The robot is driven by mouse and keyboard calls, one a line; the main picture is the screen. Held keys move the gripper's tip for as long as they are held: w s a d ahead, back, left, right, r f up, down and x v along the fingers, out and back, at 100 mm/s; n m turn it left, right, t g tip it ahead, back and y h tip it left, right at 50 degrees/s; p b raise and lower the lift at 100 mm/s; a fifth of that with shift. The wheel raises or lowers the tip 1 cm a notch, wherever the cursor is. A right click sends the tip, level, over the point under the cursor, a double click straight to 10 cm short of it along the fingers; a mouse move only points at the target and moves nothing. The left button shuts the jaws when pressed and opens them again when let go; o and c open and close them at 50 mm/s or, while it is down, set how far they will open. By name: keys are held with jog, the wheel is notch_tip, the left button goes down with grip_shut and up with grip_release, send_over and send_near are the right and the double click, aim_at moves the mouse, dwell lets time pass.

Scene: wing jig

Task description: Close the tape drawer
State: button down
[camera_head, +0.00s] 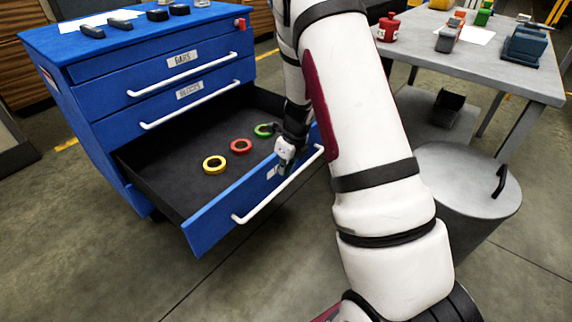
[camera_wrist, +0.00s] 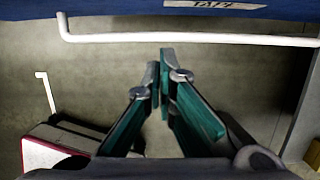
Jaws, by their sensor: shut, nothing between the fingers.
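The tape drawer (camera_head: 205,225) is the lowest drawer of the blue cabinet and stands pulled well out. Yellow (camera_head: 214,165), red (camera_head: 241,146) and green (camera_head: 263,130) tape rolls lie on its dark floor. Its white bar handle (camera_head: 280,187) runs along the blue front. My gripper (camera_head: 284,163) is at the drawer front, near its label and partly covering it. In the wrist view my gripper (camera_wrist: 162,72) is shut and empty, its fingertips just below the white handle (camera_wrist: 190,39) in the picture. The TAPE label (camera_wrist: 215,4) shows at the top edge. Contact with the front cannot be told.
Two upper drawers (camera_head: 165,75) of the cabinet are shut. Small dark items lie on the cabinet top. A grey round bin (camera_head: 465,180) stands right of my arm, and a grey table (camera_head: 480,60) with items is behind it. Floor before the drawer is clear.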

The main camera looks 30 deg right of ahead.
aim_at(272, 168)
jog(key=shift+w+a+f+b, duration=0.3)
jog(key=shift+w+f, duration=0.15)
jog(key=shift+w, duration=0.3)
jog(key=shift+w+a+f+b, duration=0.25)
jog(key=shift+w+f, duration=0.2)
jog(key=shift+w, duration=0.25)
jog(key=shift+w+a+f+b, duration=0.2)
jog(key=shift+w+f+b, duration=0.2)
jog(key=shift+w, duration=0.35)
